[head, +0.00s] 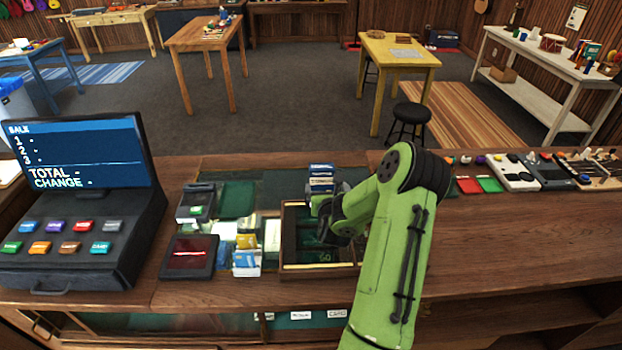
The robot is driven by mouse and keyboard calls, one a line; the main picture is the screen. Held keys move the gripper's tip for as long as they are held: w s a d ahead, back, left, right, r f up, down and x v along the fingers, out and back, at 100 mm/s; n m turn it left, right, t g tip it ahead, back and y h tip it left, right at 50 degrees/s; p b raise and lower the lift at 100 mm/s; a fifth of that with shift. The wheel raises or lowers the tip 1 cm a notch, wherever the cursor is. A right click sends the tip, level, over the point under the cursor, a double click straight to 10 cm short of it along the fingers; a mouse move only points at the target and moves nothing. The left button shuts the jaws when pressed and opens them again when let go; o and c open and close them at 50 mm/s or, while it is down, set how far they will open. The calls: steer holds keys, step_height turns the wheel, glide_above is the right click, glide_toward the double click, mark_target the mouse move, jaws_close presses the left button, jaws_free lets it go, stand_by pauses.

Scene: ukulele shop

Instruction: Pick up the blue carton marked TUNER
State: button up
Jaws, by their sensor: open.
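A blue and white stack of small cartons (321,177) stands on the counter just behind the open wooden box; its print is too small to read, so I cannot tell whether one is marked TUNER. Another small carton with blue and white on it (246,263) stands left of the wooden box, its label also unreadable. My gripper (322,222) is over the wooden box, in front of the blue stack and apart from the left carton. It is open, and I see nothing held in it. My arm and gripper hide part of the box's right side.
The wooden box (318,272) has a raised rim. A card reader (188,258) and a cash register (75,205) stand to the left. Pedals and small goods (512,172) line the counter's back right. The wooden counter (500,235) is clear at right.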

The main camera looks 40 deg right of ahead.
glide_toward(322, 172)
steer(key=x, duration=0.5)
steer(key=shift+s+d, duration=0.1)
steer(key=x, duration=0.5)
steer(key=shift+f, duration=0.1)
steer(key=shift+c, duration=1)
steer(key=c, duration=1)
